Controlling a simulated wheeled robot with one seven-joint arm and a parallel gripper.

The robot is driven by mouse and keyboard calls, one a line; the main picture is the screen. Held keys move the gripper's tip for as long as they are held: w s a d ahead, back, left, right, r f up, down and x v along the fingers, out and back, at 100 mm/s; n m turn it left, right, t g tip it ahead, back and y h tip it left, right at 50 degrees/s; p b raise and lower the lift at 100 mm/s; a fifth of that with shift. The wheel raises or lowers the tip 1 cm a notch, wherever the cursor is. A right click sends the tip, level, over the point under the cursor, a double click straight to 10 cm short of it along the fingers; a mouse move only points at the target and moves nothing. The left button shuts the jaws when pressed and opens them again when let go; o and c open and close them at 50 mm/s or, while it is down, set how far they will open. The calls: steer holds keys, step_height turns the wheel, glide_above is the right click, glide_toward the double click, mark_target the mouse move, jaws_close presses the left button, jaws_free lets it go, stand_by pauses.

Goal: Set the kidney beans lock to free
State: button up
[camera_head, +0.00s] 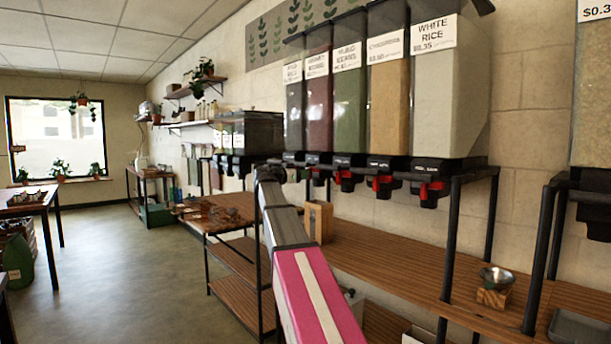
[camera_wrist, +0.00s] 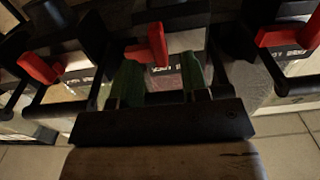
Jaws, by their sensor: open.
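The kidney beans dispenser (camera_head: 318,105) is a clear bin with dark red contents, second from the left in the row in the head view; its label is blurred. A small red lock lever (camera_head: 312,159) shows on its black outlet below. In the wrist view, my gripper (camera_wrist: 160,65) has two green fingers, apart and empty. A red lever (camera_wrist: 157,45) on a black outlet lies between and just beyond the fingertips, with no clear contact. I cannot tell for certain which bin this lever belongs to.
Neighbouring red levers show at the left (camera_wrist: 40,68) and right (camera_wrist: 290,36) in the wrist view, close to the fingers. Black outlets and rack posts crowd this area.

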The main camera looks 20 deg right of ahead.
steer(key=shift+x, duration=1.25)
jaws_close()
steer(key=shift+w+a, duration=0.2)
steer(key=shift+w, duration=0.4)
steer(key=shift+w+a, duration=0.2)
steer(key=shift+w, duration=0.4)
jaws_free()
steer(key=shift+a, duration=0.15)
